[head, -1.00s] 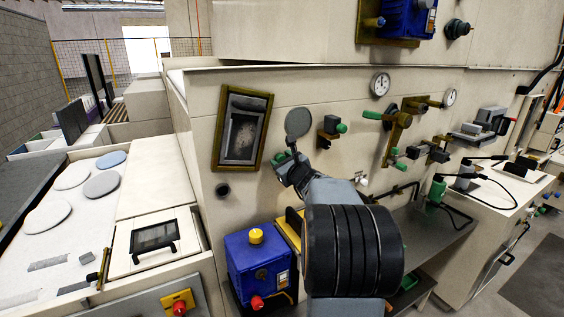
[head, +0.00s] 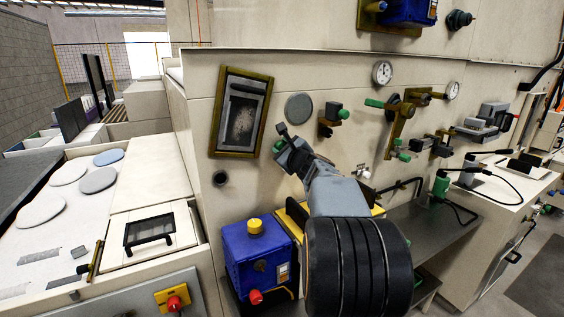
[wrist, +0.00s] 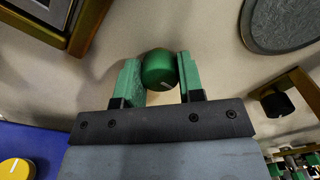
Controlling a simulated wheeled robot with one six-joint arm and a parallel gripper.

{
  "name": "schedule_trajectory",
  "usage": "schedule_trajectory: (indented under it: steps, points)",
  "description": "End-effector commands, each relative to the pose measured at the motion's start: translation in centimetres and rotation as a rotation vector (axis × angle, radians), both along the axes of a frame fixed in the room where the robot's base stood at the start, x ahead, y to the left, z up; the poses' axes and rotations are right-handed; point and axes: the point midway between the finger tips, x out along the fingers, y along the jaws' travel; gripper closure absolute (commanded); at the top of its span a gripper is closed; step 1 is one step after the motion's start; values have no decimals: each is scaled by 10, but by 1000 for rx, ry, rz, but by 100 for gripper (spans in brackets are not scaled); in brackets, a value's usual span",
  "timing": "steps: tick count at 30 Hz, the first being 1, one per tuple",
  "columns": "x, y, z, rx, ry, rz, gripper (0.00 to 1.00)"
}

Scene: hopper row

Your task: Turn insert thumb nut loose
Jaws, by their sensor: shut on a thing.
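The thumb nut (wrist: 159,70) is a round green knob with a white mark on its face, standing out from the cream wall panel in the wrist view. My gripper (wrist: 160,82) is shut on it, with one green-padded finger on each side. In the head view my gripper (head: 281,137) is at the wall, between the framed window and the grey disc, slightly below the disc. There the nut is mostly hidden by the gripper. I cannot tell how far the nut is turned.
A brown-framed window (head: 241,112) is close on the left, and a flat grey disc (head: 299,108) is just above right. A blue box (head: 259,258) with yellow and red knobs stands below.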

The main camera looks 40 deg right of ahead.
Motion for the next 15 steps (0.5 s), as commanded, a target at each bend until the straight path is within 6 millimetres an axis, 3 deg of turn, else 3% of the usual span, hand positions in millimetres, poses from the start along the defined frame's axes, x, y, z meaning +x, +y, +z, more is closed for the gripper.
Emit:
schedule_trajectory:
  steps: [1,15]
  points:
    - [0,0,-9,-46,1,0,88]
    - [0,0,-7,-490,65,-1,88]
